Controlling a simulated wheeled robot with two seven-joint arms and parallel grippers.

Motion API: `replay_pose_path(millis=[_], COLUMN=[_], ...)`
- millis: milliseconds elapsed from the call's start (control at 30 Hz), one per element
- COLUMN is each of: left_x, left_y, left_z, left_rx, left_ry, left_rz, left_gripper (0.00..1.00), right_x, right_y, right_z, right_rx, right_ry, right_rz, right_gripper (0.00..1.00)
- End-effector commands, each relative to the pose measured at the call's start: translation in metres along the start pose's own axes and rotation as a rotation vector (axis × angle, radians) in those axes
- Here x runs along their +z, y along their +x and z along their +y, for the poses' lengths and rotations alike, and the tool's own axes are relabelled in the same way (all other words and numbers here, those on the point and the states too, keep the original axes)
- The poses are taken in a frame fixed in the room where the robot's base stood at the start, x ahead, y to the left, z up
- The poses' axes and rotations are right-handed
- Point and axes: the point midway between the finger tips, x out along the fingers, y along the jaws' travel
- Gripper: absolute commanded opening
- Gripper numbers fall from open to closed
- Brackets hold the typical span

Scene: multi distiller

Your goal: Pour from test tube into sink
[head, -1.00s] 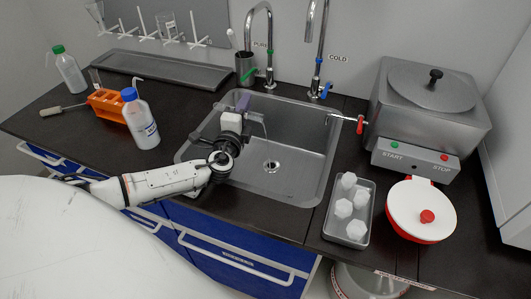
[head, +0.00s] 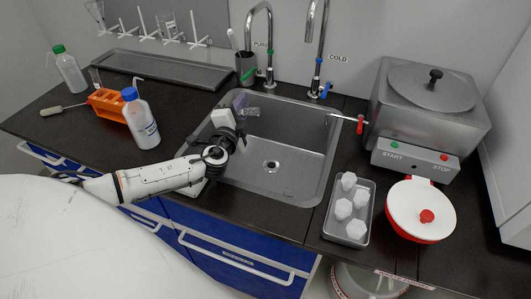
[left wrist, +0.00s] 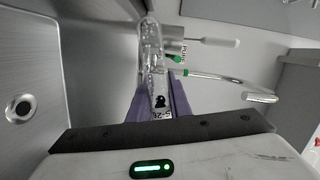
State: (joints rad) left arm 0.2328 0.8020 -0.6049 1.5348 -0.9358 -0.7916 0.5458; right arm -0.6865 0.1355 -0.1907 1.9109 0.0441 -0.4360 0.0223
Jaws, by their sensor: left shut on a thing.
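My left gripper (head: 240,102), with purple fingers, is shut on a clear test tube (head: 251,112) over the back left part of the sink. The tube lies close to level in the head view, its free end pointing right. In the left wrist view the tube (left wrist: 151,50) stands out from between the purple fingers (left wrist: 154,98), with a dark-printed label near them. I cannot tell whether liquid is left in it. The steel sink (head: 300,150) has its drain (head: 271,166) in the middle and also shows in the left wrist view (left wrist: 35,60). My right gripper is out of view.
Two taps (head: 267,50) (head: 318,45) rise behind the sink. An orange rack (head: 107,104) and a blue-capped bottle (head: 141,120) stand to the left. A tray of white pieces (head: 347,208), a steel bath (head: 430,95) and a white-lidded red pot (head: 421,209) are right.

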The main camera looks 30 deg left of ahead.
Motion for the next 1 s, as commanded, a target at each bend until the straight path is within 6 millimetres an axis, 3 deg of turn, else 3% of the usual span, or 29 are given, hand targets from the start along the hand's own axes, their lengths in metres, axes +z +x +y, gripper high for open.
replay_pose_path(millis=[133, 267, 400, 500, 600, 733, 833, 1000], left_x=[0.005, 0.007, 0.007, -0.001, 0.002, 0.013, 0.014, 0.024], left_y=[0.001, 0.001, 0.001, 0.000, 0.000, 0.002, 0.002, 0.004], left_z=[-0.003, 0.011, 0.024, 0.010, 0.024, 0.028, 0.005, 0.015], left_rx=[0.007, 0.027, 0.056, 0.077, 0.101, 0.127, 0.148, 0.179], left_ry=[-0.060, -0.180, -0.363, -0.509, -0.652, -0.829, -0.970, -1.163], left_rz=[-0.001, 0.000, 0.000, 0.001, 0.000, 0.000, 0.002, 0.003], left_gripper=[0.00, 0.00, 0.00, 0.00, 0.00, 0.00, 0.00, 0.00], right_x=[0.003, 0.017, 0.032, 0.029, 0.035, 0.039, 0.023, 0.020], right_y=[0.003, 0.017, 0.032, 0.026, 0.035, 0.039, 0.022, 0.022], right_z=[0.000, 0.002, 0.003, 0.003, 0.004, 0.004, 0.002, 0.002], right_rx=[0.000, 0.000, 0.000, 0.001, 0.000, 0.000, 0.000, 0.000], right_ry=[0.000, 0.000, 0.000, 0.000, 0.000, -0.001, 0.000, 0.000], right_rz=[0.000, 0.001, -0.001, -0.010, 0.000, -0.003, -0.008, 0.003], right_gripper=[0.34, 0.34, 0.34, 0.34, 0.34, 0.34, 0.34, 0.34])
